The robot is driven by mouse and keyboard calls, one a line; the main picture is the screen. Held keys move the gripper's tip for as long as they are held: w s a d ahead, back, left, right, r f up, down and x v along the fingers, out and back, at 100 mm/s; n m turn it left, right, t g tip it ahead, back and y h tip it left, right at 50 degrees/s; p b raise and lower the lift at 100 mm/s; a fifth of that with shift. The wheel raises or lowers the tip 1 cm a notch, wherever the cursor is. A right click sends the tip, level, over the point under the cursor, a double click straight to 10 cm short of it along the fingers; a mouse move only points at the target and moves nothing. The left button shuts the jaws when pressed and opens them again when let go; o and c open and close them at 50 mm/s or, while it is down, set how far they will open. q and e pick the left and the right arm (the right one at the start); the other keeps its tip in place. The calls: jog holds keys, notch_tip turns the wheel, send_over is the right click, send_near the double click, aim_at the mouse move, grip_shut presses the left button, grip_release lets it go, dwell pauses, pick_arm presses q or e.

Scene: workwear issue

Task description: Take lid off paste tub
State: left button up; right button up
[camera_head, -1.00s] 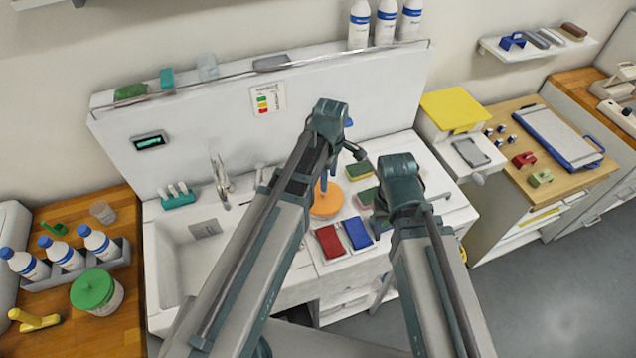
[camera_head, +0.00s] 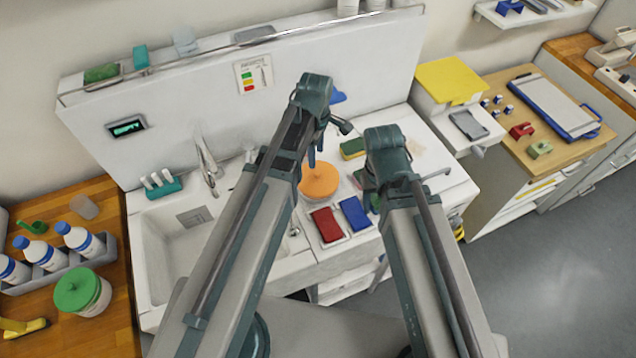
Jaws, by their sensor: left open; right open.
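A tub with an orange lid (camera_head: 321,183) stands on the white counter right of the sink; its lid is on. A second tub, pale with a green lid (camera_head: 78,289), stands on the wooden worktop at the left, also with its lid on. Which one is the paste tub I cannot tell. My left gripper (camera_head: 315,157) is open, its fingers pointing down just above and behind the orange lid in the picture; I see no clear contact. My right gripper (camera_head: 388,165) is to the right of the orange lid; its wrist hides most of its fingers.
Red (camera_head: 326,225) and blue (camera_head: 355,213) pads lie in front of the orange-lidded tub. A green-yellow sponge (camera_head: 353,148) lies behind. The sink (camera_head: 178,250) and tap (camera_head: 208,165) are left. A bottle rack (camera_head: 60,270) stands by the green-lidded tub. The counter's right end is mostly clear.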

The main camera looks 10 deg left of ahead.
pick_arm(q)
jog(key=b, duration=0.4)
send_over(318, 174)
jog(key=f, duration=0.4)
jog(key=shift+s+a+f, duration=0.2)
jog(key=shift+s+f, duration=0.1)
jog(key=shift+f, duration=0.1)
pick_arm(e)
notch_tip(318, 174, down, 5)
jog(key=shift+r, duration=0.15)
pick_arm(q)
jog(key=f+b, duration=0.5)
jog(key=shift+w+d+f, duration=0.15)
jog(key=shift+w+d, duration=0.05)
jog(key=shift+w, duration=0.2)
pick_arm(e)
notch_tip(318, 174, down, 5)
jog(key=shift+f, duration=0.2)
jog(key=shift+r, duration=0.1)
pick_arm(q)
grip_shut()
